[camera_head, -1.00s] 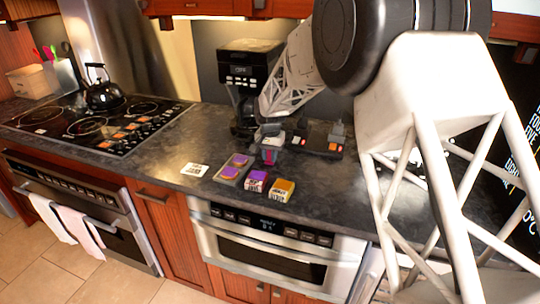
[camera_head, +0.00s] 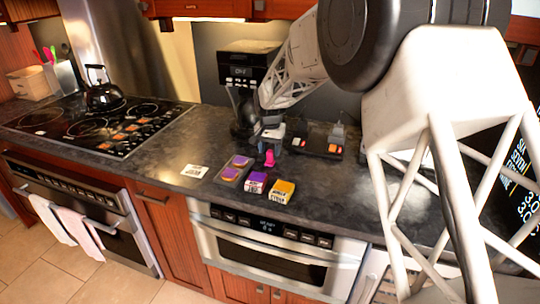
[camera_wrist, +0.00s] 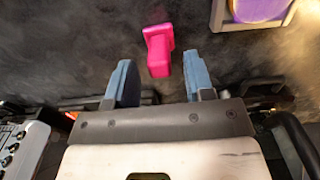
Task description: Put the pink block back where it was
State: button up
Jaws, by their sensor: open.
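The pink block (camera_head: 269,158) stands on the dark countertop, just right of a grey tray with purple rounds. In the wrist view the pink block (camera_wrist: 158,50) is beyond the fingertips, centred in the gap and touching neither finger. My gripper (camera_head: 272,139) is open and empty, right behind the block in the head view. Its two blue-grey fingers (camera_wrist: 160,85) are spread wide in the wrist view. Part of my gripper is hidden by my arm in the head view.
The grey tray (camera_head: 222,178) is left of the block; its rim (camera_wrist: 216,18) shows in the wrist view. A purple box (camera_head: 255,183) and a yellow box (camera_head: 283,191) sit in front. A black coffee machine (camera_head: 241,72) stands behind. A black tray (camera_head: 325,150) lies to the right.

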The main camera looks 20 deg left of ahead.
aim_at(272, 151)
notch_tip(272, 151, up, 9)
jog(key=shift+f, duration=0.1)
dwell(0.3)
jog(key=shift+d, duration=0.1)
dwell(0.8)
jog(key=s+d+r, duration=0.4)
jog(key=s+d, duration=0.1)
jog(key=d, duration=0.4)
jog(key=s+d+r+t, duration=0.1)
jog(key=s+d+r, duration=0.35)
jog(key=d, duration=0.55)
jog(key=s+d+r, duration=0.3)
jog(key=s+d, duration=0.3)
jog(key=d, duration=0.3)
jog(key=s+d+f, duration=0.2)
jog(key=s+d, duration=0.4)
jog(key=s, duration=0.4)
jog(key=s+d+f+t, duration=0.1)
jog(key=s+d, duration=0.5)
jog(key=s, duration=0.4)
jog(key=s+d+f, duration=0.2)
jog(key=s+d, duration=0.5)
jog(key=s, duration=0.3)
jog(key=shift+f+t, duration=0.3)
jog(key=shift+f, duration=0.05)
